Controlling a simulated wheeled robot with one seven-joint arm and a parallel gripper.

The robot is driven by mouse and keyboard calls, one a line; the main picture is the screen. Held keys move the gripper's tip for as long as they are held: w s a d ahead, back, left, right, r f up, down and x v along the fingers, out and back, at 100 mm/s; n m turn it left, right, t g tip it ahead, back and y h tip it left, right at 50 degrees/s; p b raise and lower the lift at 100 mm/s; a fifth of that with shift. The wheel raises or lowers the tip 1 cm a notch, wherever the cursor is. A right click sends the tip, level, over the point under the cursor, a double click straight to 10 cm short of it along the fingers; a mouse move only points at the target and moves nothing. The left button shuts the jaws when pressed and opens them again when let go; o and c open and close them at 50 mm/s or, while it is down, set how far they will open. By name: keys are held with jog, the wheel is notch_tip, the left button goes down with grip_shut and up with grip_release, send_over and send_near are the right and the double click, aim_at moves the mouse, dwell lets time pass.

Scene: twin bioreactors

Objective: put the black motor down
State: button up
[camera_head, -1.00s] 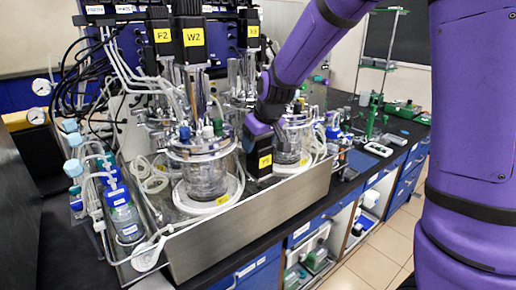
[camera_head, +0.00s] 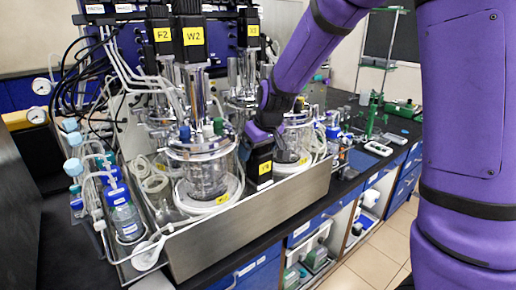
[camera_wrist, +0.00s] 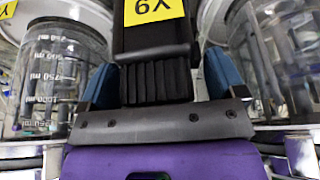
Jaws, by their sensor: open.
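The black motor (camera_head: 260,167), a dark block with a yellow label, stands upright between the two glass vessels, by the front wall of the steel tray (camera_head: 250,220). What its base rests on is hidden. In the wrist view the motor (camera_wrist: 155,35) shows its ribbed end between my blue fingers. My gripper (camera_wrist: 160,75) is open, one finger on each side of the ribbed end, with narrow gaps visible. In the head view my gripper (camera_head: 262,132) is at the motor's top.
A glass vessel (camera_head: 203,170) stands close left of the motor and another (camera_head: 292,145) close right. Black motors such as the one labelled W2 (camera_head: 193,40) stand above the vessels. Tubes and bottles (camera_head: 124,215) crowd the left.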

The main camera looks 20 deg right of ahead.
jog(key=v, duration=1.1)
jog(key=s+d+r+m, duration=0.1)
jog(key=s+d+r, duration=0.1)
jog(key=s, duration=1.1)
jog(key=s+d+r+m+t+h, duration=0.1)
jog(key=s+d+r+m, duration=0.1)
jog(key=s, duration=1.2)
jog(key=shift+d+r+m, duration=0.3)
jog(key=shift+d+r, duration=0.2)
jog(key=shift+d, duration=0.55)
jog(key=shift+w, duration=0.1)
